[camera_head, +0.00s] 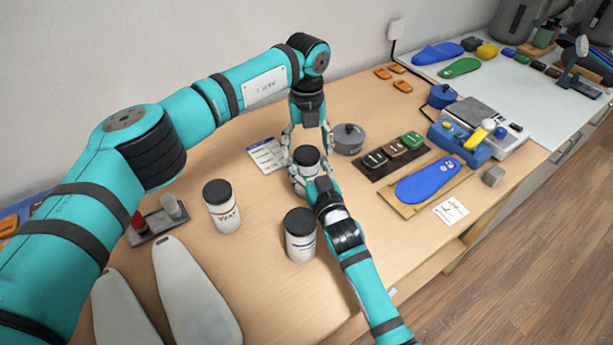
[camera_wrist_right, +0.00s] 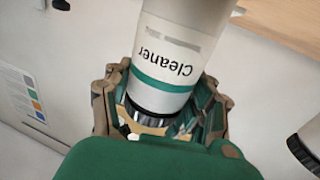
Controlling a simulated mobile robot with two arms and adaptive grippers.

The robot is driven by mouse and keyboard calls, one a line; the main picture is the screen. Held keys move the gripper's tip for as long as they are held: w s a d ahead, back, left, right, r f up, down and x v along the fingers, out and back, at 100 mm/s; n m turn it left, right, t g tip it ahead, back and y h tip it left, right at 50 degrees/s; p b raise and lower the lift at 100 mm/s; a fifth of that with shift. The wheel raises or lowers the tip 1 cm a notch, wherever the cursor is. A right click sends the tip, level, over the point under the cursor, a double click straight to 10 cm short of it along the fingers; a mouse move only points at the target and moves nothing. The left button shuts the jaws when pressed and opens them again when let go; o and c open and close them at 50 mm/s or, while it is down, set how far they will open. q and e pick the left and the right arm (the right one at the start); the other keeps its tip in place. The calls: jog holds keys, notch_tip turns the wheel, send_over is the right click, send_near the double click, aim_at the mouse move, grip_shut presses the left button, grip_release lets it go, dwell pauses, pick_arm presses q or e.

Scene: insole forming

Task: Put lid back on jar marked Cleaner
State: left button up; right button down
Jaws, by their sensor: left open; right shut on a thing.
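The jar marked Cleaner (camera_wrist_right: 180,50) is white with a green band and appears inverted in the right wrist view. Its black end shows between my right gripper's fingers (camera_wrist_right: 160,115). In the head view a black lid top (camera_head: 306,156) shows at the middle of the table, with most of the jar hidden by the grippers. My right gripper (camera_head: 299,178) reaches in from the front and is shut on the jar near its lid end. My left gripper (camera_head: 307,138) comes from above, open, just behind the lid. I cannot tell whether the lid is fully seated.
Two other black-lidded white jars, one front left (camera_head: 222,207) and one in front (camera_head: 300,236), stand close by. A grey pot (camera_head: 348,138) and dark tray (camera_head: 372,173) are to the right. A blue insole (camera_head: 427,181) lies farther right. Pale forms (camera_head: 190,290) are front left.

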pick_arm(q)
jog(key=shift+f, duration=0.35)
jog(key=shift+c, duration=0.4)
jog(key=c, duration=1.1)
jog(key=o, duration=1.2)
jog(key=shift+r, duration=0.1)
jog(key=shift+r, duration=2.2)
notch_tip(320, 180, up, 4)
jog(key=shift+f, duration=0.25)
